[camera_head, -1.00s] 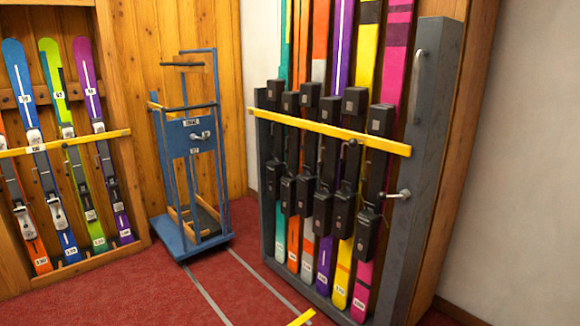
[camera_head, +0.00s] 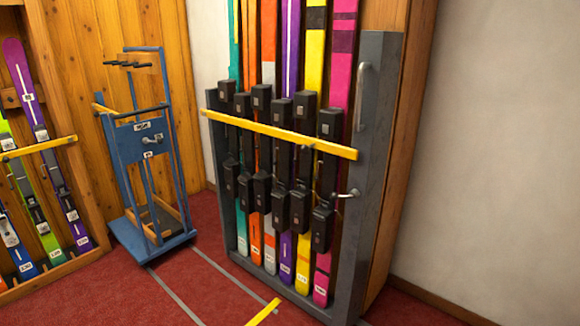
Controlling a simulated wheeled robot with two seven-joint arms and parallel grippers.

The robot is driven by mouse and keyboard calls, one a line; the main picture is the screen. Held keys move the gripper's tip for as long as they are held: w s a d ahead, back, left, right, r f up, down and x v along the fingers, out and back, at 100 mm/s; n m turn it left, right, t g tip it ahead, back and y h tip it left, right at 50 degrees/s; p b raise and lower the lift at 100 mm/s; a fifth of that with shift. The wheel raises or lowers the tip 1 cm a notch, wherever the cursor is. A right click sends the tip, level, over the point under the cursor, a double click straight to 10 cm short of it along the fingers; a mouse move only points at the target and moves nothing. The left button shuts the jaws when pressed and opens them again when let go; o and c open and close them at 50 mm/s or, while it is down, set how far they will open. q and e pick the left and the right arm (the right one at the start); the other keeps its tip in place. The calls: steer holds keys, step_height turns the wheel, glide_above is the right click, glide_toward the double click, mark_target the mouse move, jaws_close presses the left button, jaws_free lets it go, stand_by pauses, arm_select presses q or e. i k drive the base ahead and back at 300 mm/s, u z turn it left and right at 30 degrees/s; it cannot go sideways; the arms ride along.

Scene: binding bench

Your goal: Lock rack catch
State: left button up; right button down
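A grey ski rack (camera_head: 376,150) stands right of the middle, with several coloured skis upright in it. A yellow bar (camera_head: 278,133) runs across the front of the skis. A silver catch lever (camera_head: 346,194) with a round knob sticks out at the rack's right post, below the bar's right end. A tall silver handle (camera_head: 361,97) is fixed higher on that post. I cannot tell from here whether the catch is locked. Neither of my grippers is in view.
A blue wheeled cart (camera_head: 150,160) stands left of the rack. A wooden ski rack (camera_head: 60,150) with its own yellow bar is at the far left. Red carpet (camera_head: 200,285) with grey lines and a yellow strip (camera_head: 264,312) is open in front.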

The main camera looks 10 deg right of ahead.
mark_target(354, 194)
steer(key=z, duration=0.7)
steer(key=i, duration=1.3)
steer(key=z, duration=0.25)
